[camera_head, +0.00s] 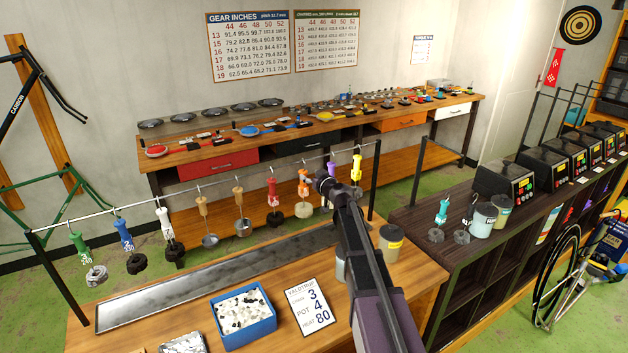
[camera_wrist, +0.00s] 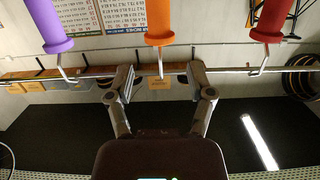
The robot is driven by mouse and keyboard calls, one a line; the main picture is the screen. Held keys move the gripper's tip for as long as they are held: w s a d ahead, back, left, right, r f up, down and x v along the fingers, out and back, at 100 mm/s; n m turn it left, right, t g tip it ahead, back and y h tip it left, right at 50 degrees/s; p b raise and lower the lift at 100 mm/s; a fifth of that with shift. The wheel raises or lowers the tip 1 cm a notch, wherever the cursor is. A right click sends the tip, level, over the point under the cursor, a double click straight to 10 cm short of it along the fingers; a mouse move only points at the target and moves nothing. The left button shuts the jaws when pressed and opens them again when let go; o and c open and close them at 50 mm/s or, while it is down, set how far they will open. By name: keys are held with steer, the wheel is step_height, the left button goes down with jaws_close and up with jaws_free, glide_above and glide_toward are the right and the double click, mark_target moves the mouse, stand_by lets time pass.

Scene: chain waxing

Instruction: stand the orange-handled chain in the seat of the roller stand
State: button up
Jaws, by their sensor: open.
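The orange-handled chain (camera_head: 303,186) hangs by its hook from the rail above the bench, its lower end dangling free. In the wrist view its orange handle (camera_wrist: 159,22) is at top centre, with the metal hook below it. My gripper (camera_wrist: 160,82) is open, its two fingers apart to either side of that hook in the picture; I cannot tell how far in front of it they are. In the head view my gripper (camera_head: 322,184) is just right of the orange handle and partly covers the neighbouring chain. I cannot clearly pick out the roller stand's seat.
A red handle (camera_head: 272,191) hangs to the left, a yellow one (camera_head: 357,168) to the right. A purple handle (camera_wrist: 50,27) is close by in the wrist view. A blue bin (camera_head: 268,327) sits on the bench.

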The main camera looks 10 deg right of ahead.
mark_target(304, 172)
steer(key=x, duration=0.6)
steer(key=shift+b, duration=0.4)
steer(key=shift+f+b, duration=1.6)
steer(key=shift+f, duration=0.05)
jaws_close()
steer(key=shift+r, duration=0.15)
steer(key=shift+r+p, duration=1.3)
steer(key=shift+p, duration=0.2)
steer(key=shift+s, duration=0.1)
